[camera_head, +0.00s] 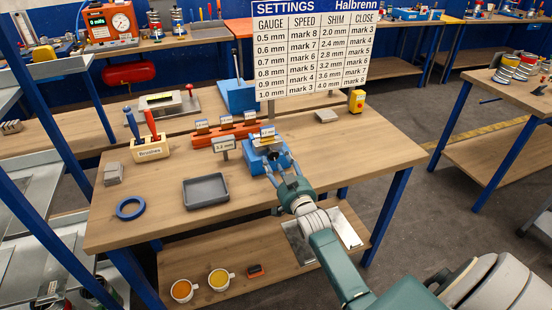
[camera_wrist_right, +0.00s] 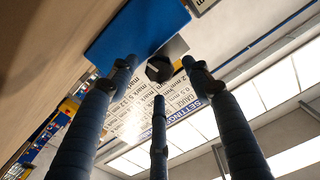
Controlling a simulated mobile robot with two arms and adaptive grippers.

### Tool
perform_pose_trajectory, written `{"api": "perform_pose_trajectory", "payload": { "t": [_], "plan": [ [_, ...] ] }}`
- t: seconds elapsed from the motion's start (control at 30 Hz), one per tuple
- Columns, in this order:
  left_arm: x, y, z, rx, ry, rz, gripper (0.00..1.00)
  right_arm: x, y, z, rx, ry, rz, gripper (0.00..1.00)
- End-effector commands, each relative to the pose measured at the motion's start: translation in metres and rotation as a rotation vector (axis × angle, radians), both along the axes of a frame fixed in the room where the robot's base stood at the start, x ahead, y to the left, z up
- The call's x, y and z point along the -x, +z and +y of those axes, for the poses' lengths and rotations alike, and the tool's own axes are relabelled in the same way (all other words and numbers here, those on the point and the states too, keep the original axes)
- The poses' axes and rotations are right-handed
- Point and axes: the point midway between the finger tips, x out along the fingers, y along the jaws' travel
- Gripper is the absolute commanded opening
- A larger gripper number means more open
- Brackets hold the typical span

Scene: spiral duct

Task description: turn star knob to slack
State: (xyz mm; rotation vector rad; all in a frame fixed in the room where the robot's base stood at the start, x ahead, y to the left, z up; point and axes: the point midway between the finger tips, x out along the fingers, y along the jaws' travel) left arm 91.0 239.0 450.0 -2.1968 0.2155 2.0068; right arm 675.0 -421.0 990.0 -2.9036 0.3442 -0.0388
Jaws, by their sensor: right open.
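A blue device (camera_head: 268,154) stands on the workbench, with a small label card at its top. In the right wrist view its blue body (camera_wrist_right: 135,30) fills the top middle. A dark faceted knob (camera_wrist_right: 159,68) sticks out from it, probably the star knob; in the head view I cannot make it out. My right gripper (camera_head: 283,170) is at the near side of the device. Its three fingers (camera_wrist_right: 157,80) are spread open around the line to the knob, with nothing between them. I cannot tell whether any fingertip touches the knob. My left gripper is not seen.
A settings board (camera_head: 314,50) stands behind the device. A grey tray (camera_head: 205,190), a blue ring (camera_head: 130,208) and a wooden block with screwdrivers (camera_head: 150,149) lie to the left. A yellow switch box (camera_head: 356,101) is at the back right. The bench's right part is clear.

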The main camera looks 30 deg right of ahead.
Motion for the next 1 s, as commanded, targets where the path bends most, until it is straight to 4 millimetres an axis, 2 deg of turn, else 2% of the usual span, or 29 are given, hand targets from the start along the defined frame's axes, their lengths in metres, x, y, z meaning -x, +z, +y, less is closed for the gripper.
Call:
{"api": "perform_pose_trajectory", "payload": {
  "t": [0.13, 0.43, 0.47, 0.67, 0.7, 1.0],
  "plan": [
    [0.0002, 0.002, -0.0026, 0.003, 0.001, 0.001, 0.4, -0.0117, -0.0003, -0.0028, 0.0, -0.001, 0.002, 0.49],
    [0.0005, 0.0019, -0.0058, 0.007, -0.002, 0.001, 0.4, -0.0142, -0.0006, -0.0033, 0.001, 0.0, 0.001, 0.49],
    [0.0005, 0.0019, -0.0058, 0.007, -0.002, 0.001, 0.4, -0.0141, -0.0006, -0.0033, 0.001, 0.0, 0.001, 0.47],
    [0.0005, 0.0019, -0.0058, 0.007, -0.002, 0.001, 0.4, -0.014, -0.0006, -0.0032, 0.001, 0.0, 0.001, 0.07],
    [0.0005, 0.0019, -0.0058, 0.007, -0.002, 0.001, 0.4, -0.014, -0.0005, -0.0032, 0.001, 0.0, 0.001, 0.05],
    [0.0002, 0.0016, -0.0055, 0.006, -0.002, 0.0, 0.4, -0.0141, -0.0002, -0.003, 0.033, 0.0, 0.008, 0.05]
  ]
}}
